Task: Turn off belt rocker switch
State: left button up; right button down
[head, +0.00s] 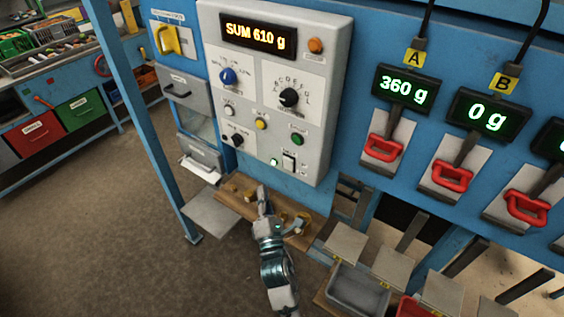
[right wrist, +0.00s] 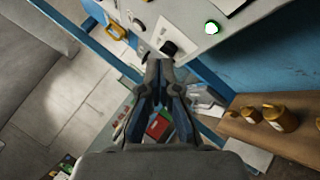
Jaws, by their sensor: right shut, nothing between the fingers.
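The grey control panel (head: 262,85) is on the blue wall, with "SUM 610 g" on its display. A small rocker switch (head: 289,162) is near its lower right corner. A lit green lamp (head: 274,162) is just left of the switch and also shows in the right wrist view (right wrist: 212,27). My right gripper (head: 262,190) is shut and empty, below the panel's lower edge and apart from the switch. In the right wrist view its fingertips (right wrist: 160,66) are together near a black knob (right wrist: 168,48). The switch's position cannot be told. My left gripper is not seen.
A wooden shelf (head: 232,202) with brass weights (right wrist: 282,118) is below the panel. A blue post (head: 150,145) stands to the left. Red handles (head: 382,148) under weight displays line the wall to the right.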

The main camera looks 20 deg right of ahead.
aim_at(283, 158)
jog(key=shift+d, duration=0.35)
jog(key=w+d+r+p, duration=0.1)
jog(key=w+d+p, duration=0.1)
jog(key=w+d, duration=0.3)
jog(key=shift+w+d+p, duration=0.2)
jog(key=shift+d+p, duration=0.2)
jog(key=shift+d, duration=0.45)
jog(key=shift+r, duration=0.15)
dwell(0.9)
jog(key=shift+w+d+p, duration=0.2)
jog(key=shift+d+p, duration=0.1)
jog(key=shift+p, duration=0.05)
jog(key=shift+w+d, duration=0.2)
jog(key=shift+d, duration=0.05)
dwell(0.7)
jog(key=shift+a, duration=0.1)
